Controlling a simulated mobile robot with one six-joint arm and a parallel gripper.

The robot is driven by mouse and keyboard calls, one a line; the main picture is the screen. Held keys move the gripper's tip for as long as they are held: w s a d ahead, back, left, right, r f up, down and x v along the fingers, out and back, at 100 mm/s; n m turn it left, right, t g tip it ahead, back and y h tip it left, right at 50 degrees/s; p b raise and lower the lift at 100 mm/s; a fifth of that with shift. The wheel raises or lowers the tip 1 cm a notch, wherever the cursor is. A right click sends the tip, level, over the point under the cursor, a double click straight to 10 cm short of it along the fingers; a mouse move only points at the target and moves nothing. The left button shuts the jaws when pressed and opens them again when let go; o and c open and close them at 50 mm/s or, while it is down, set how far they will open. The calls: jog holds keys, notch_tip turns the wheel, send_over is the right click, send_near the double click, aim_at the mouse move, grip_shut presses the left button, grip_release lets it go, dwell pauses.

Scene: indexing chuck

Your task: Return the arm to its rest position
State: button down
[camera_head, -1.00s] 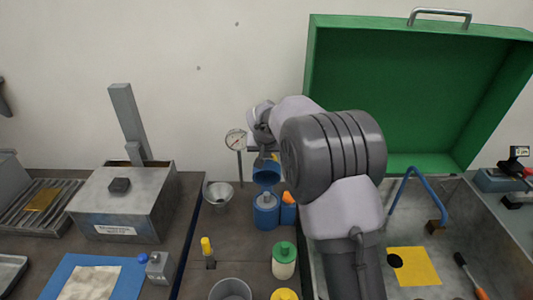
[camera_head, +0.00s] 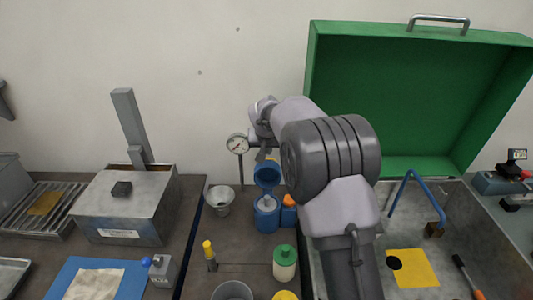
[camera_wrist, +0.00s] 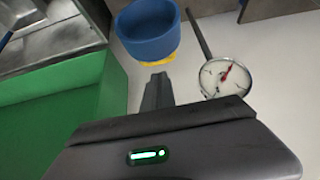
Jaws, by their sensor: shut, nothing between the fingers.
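My arm reaches out over the bench in the head view, its bulky elbow covering part of the view. My gripper (camera_head: 263,154) is small and partly hidden at the arm's far end, just above a blue cup-shaped part (camera_head: 267,177) that stands tilted over a blue canister (camera_head: 266,218). In the wrist view the narrow fingers (camera_wrist: 158,88) are together and hold nothing. The blue cup-shaped part (camera_wrist: 147,32), with a yellow patch, shows just beyond the fingertips. I cannot tell whether they touch it.
A dial gauge (camera_head: 237,144) on a thin post stands close left of my gripper. An open green-lidded case (camera_head: 400,95) rises right of the arm. A metal cup (camera_head: 220,200), a green-capped bottle (camera_head: 285,262) and an orange-capped blue bottle (camera_head: 289,212) stand nearby.

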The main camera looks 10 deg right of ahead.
jog(key=s+r+p, duration=0.2)
jog(key=s+r, duration=0.2)
jog(key=r, duration=0.6)
jog(key=s+a+r+m+y+b, duration=0.1)
jog(key=s+r+b, duration=0.1)
jog(key=s, duration=0.6)
jog(key=s+r+b, duration=0.1)
jog(key=s+b, duration=0.2)
jog(key=s, duration=0.4)
jog(key=s+a+f+b, duration=0.1)
jog(key=s+f, duration=0.2)
jog(key=s, duration=0.6)
jog(key=s+a+f+y+b, duration=0.1)
jog(key=s+f, duration=0.2)
jog(key=s, duration=0.6)
jog(key=s+a+f+m+g+y+b, duration=0.1)
jog(key=s+f, duration=0.2)
jog(key=s, duration=0.7)
jog(key=shift+a+b, duration=0.3)
jog(key=shift+b, duration=0.05)
